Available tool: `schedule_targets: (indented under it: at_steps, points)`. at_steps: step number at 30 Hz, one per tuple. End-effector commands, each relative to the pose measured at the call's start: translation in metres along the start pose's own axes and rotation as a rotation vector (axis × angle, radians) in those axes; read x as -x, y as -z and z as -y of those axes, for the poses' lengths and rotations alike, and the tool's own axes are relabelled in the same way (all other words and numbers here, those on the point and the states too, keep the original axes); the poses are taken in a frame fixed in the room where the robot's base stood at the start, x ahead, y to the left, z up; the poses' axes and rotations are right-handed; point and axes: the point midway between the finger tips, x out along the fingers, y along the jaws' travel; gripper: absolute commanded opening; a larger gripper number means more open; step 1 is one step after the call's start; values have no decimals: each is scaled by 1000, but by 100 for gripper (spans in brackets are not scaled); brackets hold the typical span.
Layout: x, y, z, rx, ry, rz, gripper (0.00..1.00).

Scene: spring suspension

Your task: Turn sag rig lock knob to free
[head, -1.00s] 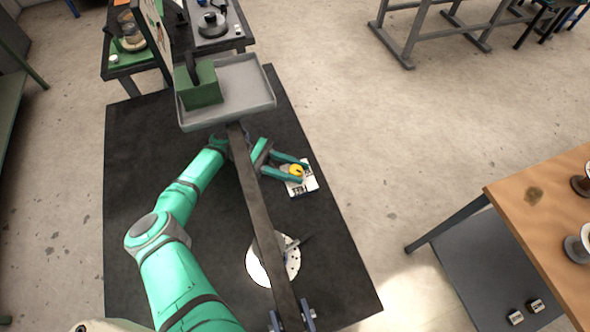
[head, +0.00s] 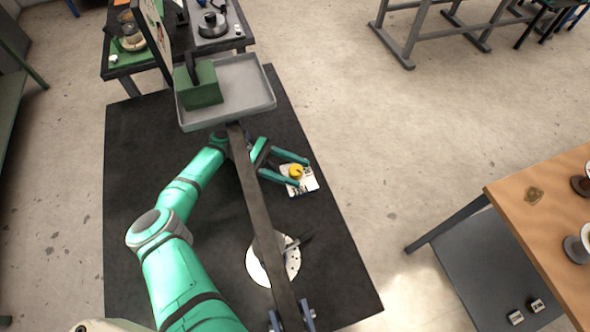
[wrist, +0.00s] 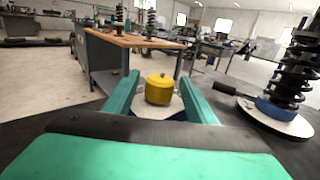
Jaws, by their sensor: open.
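The yellow lock knob (head: 296,171) sits on a white printed plate (head: 308,183) on the dark bench top. In the wrist view the yellow knob (wrist: 159,88) stands upright with a small dark mark on top. My gripper (head: 303,172) is open, its two teal fingers on either side of the knob. In the wrist view my gripper (wrist: 157,92) shows a gap between each finger and the knob. The lettering on the plate is too small to read.
A grey beam (head: 255,190) with a tray (head: 244,92) holding a green block (head: 204,88) crosses above my arm. A white round base (head: 258,268) is nearer. In the wrist view a black spring (wrist: 291,75) stands at right. A wooden table (head: 550,210) is at right.

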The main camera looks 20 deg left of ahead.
Motion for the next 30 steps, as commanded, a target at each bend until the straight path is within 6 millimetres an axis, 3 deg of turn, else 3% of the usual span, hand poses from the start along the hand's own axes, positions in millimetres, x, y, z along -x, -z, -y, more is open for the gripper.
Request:
schedule_targets:
  at_steps: [15,30]
  points:
    - [61,0,-1,2,0,-2,51]
    - [72,0,0,-1,0,0,51]
